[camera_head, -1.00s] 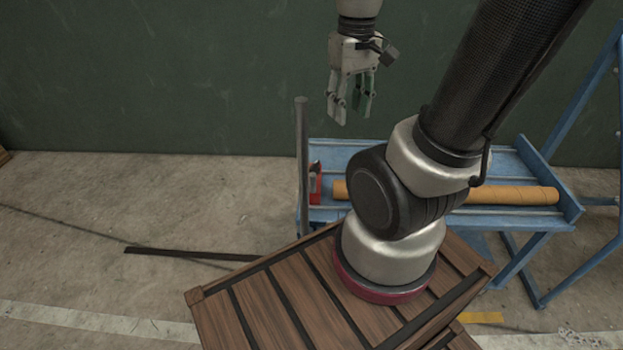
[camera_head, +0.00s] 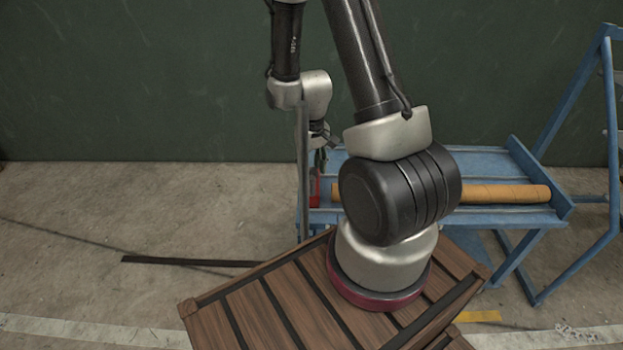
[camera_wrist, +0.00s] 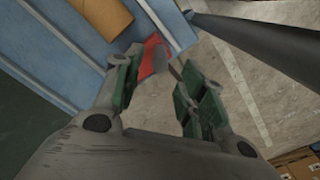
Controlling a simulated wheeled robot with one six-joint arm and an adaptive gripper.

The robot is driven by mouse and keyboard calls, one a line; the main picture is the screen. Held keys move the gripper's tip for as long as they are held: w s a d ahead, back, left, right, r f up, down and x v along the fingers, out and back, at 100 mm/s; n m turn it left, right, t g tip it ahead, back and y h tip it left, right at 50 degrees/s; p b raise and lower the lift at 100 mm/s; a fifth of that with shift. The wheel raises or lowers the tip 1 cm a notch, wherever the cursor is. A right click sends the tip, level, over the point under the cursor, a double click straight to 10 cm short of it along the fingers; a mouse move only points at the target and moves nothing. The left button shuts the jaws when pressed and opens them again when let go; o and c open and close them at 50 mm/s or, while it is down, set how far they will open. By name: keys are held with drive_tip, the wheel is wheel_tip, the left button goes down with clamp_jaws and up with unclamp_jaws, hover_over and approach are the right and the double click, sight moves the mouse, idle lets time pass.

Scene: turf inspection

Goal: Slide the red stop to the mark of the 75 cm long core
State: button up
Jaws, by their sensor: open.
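The red stop (camera_head: 315,188) sits at the left end of the blue bench (camera_head: 480,163), beside an upright grey post. In the wrist view the red stop (camera_wrist: 151,56) lies just beyond and between the fingertips of my gripper (camera_wrist: 160,82), which is open. In the head view my gripper (camera_head: 320,160) is low over the stop, mostly hidden by the post and my wrist. I cannot tell whether a finger touches the stop. The tan core (camera_head: 500,193) lies along the bench, its middle hidden behind my arm. Its end shows in the wrist view (camera_wrist: 103,14). No length marks are readable.
The grey post (camera_head: 302,170) stands close in front of my gripper; a dark bar (camera_wrist: 250,40) crosses the wrist view at upper right. A wooden slatted crate (camera_head: 250,310) is in front. A blue frame (camera_head: 590,150) stands at right. Floor at left is mostly clear.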

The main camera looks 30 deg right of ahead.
sight(312, 178)
drive_tip(key=shift+f, duration=2.4)
clamp_jaws()
